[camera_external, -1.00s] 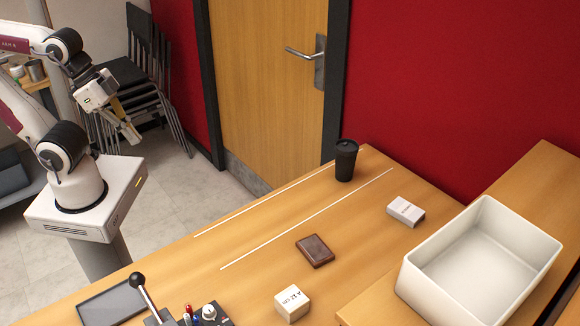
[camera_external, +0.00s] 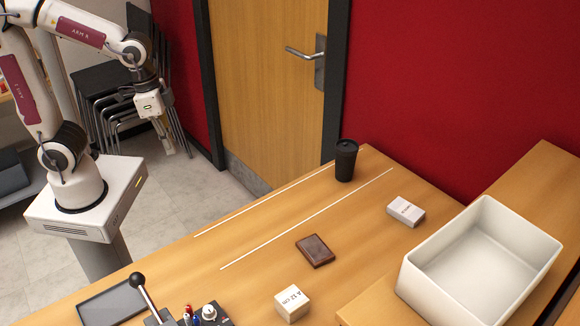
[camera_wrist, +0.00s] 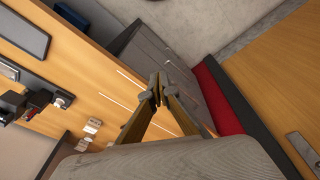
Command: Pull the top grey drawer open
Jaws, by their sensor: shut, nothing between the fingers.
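A grey unit (camera_wrist: 155,48) runs along the table's edge in the wrist view, with faint lines across its front that look like drawer seams. My gripper (camera_external: 181,153) hangs above the floor beyond the table's far left edge in the external view, well apart from the tabletop. Its fingertips (camera_wrist: 158,86) meet in the wrist view, shut and empty, and overlap the grey unit in the picture. I see no contact. The external view does not show the grey front.
The wooden table (camera_external: 250,245) carries a black cup (camera_external: 346,160), a brown case (camera_external: 315,251), small white boxes, a dark tray (camera_external: 112,303) and a lever control box (camera_external: 200,318). A white bin (camera_external: 480,265) stands right. Stacked chairs and a door (camera_external: 265,90) are behind. Floor between is clear.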

